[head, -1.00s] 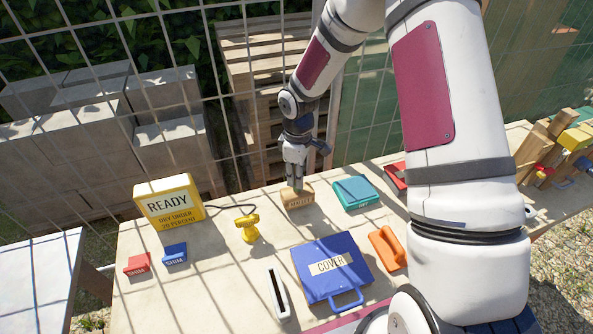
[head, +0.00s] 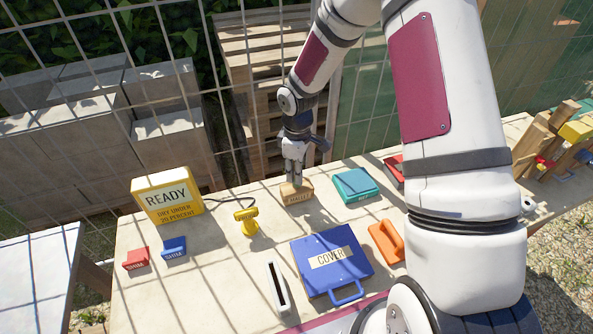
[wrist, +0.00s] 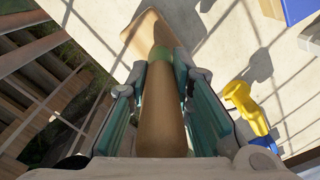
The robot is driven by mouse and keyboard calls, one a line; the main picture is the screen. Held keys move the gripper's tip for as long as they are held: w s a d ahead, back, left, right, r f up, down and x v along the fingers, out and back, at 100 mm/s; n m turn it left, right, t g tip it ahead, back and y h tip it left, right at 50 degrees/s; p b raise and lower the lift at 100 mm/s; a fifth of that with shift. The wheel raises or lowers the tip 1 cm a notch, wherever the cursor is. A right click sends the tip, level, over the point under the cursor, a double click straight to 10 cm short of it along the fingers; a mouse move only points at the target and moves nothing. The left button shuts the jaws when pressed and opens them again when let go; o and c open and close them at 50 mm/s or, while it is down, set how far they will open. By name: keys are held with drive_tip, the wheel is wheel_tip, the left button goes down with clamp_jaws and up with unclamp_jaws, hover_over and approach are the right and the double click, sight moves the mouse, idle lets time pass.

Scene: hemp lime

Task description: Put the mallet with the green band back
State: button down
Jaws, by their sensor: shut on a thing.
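The mallet's wooden block head (head: 297,193) is at the back middle of the table in the head view, with lettering on its front. Its handle points up into my gripper (head: 293,175). In the wrist view the tan handle (wrist: 162,110) runs between the two fingers of my gripper (wrist: 163,85), which are shut on it. The green band (wrist: 161,54) circles the handle close to the head (wrist: 148,30). The head appears to be at the tabletop; I cannot tell whether it touches.
A yellow READY box (head: 167,196), a yellow tool (head: 247,221), red (head: 136,259) and blue (head: 174,247) blocks stand left. A teal case (head: 356,186) is right; a blue COVER case (head: 332,285) and orange handled tool (head: 387,242) are in front. Mesh fence behind.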

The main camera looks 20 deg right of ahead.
drive_tip(key=shift+f, duration=0.25)
drive_tip(key=c, duration=1.4)
unclamp_jaws()
drive_tip(key=shift+o, duration=0.2)
wheel_tip(320, 180, up, 10)
drive_tip(key=shift+r, duration=0.25)
drive_tip(key=shift+s+r, duration=0.1)
drive_tip(key=shift+r, duration=1.05)
drive_tip(key=s+r+m+t+h, duration=0.1)
drive_tip(key=s+r+m, duration=0.3)
drive_tip(key=r, duration=0.6)
drive_tip(key=s+r+m+t, duration=0.2)
drive_tip(key=s+r, duration=0.3)
drive_tip(key=s, duration=0.6)
drive_tip(key=s+r+m+t, duration=0.2)
drive_tip(key=s+r+m, duration=0.2)
drive_tip(key=s, duration=0.7)
wheel_tip(320, 180, up, 2)
drive_tip(key=shift+r+m+y, duration=0.1)
drive_tip(key=shift+m+y, duration=0.2)
drive_tip(key=shift+y, duration=0.1)
